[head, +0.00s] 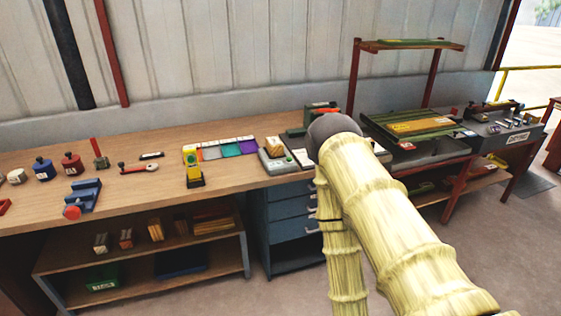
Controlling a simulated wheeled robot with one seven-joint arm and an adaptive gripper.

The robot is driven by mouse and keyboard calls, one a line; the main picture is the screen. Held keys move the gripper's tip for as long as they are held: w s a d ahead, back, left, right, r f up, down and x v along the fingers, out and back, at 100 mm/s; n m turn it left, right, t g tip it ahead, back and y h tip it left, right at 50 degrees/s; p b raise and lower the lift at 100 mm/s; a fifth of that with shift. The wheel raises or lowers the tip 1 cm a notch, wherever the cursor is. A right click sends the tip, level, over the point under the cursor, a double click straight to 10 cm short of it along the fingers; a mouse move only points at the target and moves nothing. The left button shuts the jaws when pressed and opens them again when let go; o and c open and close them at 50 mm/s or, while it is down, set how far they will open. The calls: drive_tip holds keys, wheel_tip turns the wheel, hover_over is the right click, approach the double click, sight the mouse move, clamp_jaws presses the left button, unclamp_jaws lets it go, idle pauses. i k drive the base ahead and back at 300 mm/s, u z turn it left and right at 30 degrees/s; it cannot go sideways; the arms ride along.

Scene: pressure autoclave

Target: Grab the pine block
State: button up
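Several small wooden blocks stand on the shelf under the workbench. One pale block (101,243) is at the left, a reddish-brown block (126,239) is beside it, and a yellowish block (156,230) is further right. No label for pine can be read, so I cannot tell which of them is the pine block. My pale, ringed arm with its dark grey joint crosses the right middle of the head view. My gripper does not show, and nothing held can be seen.
The workbench (130,200) carries a blue vise (84,196), a yellow tool (193,168) and colored cards (222,148). A blue drawer cabinet (285,208) stands right of the shelf. Floor in front is clear.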

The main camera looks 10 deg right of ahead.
sight(273, 145)
drive_tip(key=u, duration=0.8)
drive_tip(key=i, duration=1.05)
drive_tip(key=z, duration=0.65)
drive_tip(key=i, duration=0.7)
drive_tip(key=z, duration=0.65)
